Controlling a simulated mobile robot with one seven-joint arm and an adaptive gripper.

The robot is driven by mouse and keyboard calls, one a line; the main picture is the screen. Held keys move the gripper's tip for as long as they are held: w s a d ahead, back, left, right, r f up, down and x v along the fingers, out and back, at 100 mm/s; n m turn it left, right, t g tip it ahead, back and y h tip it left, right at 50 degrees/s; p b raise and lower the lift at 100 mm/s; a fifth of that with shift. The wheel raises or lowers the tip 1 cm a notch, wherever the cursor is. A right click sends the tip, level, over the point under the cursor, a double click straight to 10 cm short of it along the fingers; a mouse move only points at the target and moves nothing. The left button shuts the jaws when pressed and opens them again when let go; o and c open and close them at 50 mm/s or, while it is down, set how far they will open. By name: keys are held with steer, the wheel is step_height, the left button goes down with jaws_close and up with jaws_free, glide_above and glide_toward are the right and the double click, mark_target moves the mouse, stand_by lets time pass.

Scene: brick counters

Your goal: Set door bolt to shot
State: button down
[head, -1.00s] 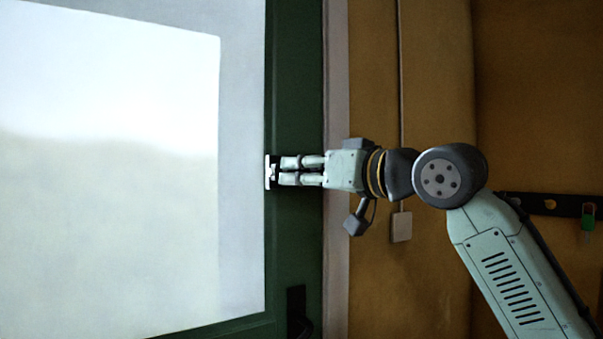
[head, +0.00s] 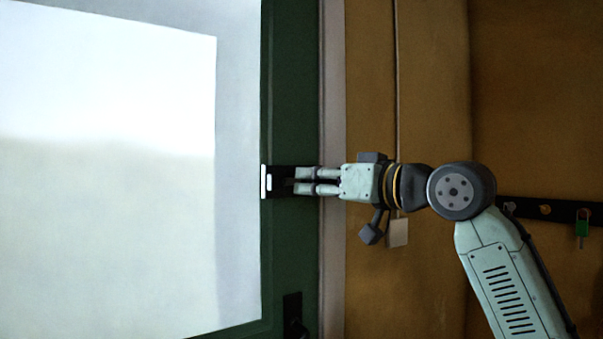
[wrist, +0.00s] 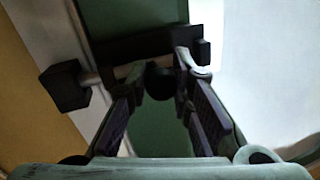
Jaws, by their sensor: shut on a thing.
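The door bolt's black back plate (head: 279,181) is on the green door stile, with a pale strip at its left end. My gripper (head: 298,181) reaches in from the right, its fingers over the right part of the bolt. In the wrist view the plate (wrist: 130,47) lies behind the fingers. My gripper (wrist: 162,78) is shut on the dark round bolt knob (wrist: 158,84). A pale bolt rod (wrist: 120,72) runs from the knob to a black keeper block (wrist: 65,87) on the frame. I cannot tell how deep the rod sits in the block.
The green door (head: 290,90) has a large bright pane (head: 110,90) on the left. A black door handle (head: 293,312) is below the bolt. On the brown wall are a switch box (head: 398,232) and a dark rail (head: 550,210) with a green padlock (head: 582,229).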

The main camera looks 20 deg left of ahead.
steer(key=shift+w+d, duration=0.15)
steer(key=shift+w, duration=0.05)
steer(key=c, duration=1.7)
jaws_free()
steer(key=shift+d, duration=0.1)
steer(key=v, duration=1.2)
